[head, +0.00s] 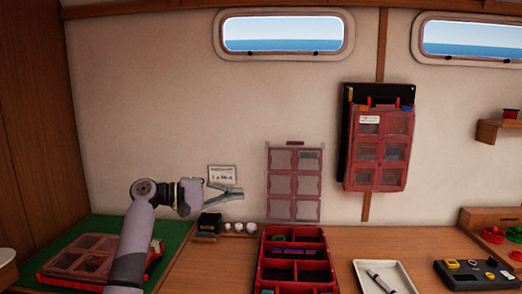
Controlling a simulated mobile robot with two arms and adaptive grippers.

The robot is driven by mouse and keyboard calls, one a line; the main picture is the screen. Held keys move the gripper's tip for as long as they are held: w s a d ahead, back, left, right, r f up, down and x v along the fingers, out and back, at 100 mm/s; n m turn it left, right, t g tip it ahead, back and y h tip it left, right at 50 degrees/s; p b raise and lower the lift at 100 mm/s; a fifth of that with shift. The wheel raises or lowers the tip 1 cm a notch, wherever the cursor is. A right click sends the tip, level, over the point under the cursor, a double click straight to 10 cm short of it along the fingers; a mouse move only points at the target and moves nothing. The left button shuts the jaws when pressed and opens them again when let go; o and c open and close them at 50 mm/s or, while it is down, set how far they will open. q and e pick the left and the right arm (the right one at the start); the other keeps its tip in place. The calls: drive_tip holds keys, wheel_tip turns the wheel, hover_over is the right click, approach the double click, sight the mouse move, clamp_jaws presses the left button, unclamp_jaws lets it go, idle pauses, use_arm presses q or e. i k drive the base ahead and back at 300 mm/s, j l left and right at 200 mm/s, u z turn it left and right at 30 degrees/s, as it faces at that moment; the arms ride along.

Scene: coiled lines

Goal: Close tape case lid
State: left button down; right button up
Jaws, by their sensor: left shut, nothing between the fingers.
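An open red case (262,258) with several compartments stands on the wooden counter at bottom centre, partly cut off by the lower edge. Small items lie in some compartments, including a green ring. Its clear, red-tinted lid (295,205) stands upright at the back of the case, against the wall side. My left gripper (240,193) is shut and empty, left of the raised lid and apart from it in the picture. Its arm comes up from the lower left. My right gripper is not in view.
A closed red case (82,257) lies on a green mat (190,226) at left. A yellow-black item (208,222) and small white rolls (238,227) sit left of the open case. A white tray (405,283) and a dark control box (478,274) are at right. Another case (380,150) hangs on the wall.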

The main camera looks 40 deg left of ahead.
sight(295, 160)
drive_tip(key=i+j, duration=0.45)
drive_tip(key=j, duration=0.3)
drive_tip(key=i+j, duration=0.45)
drive_tip(key=j, duration=0.3)
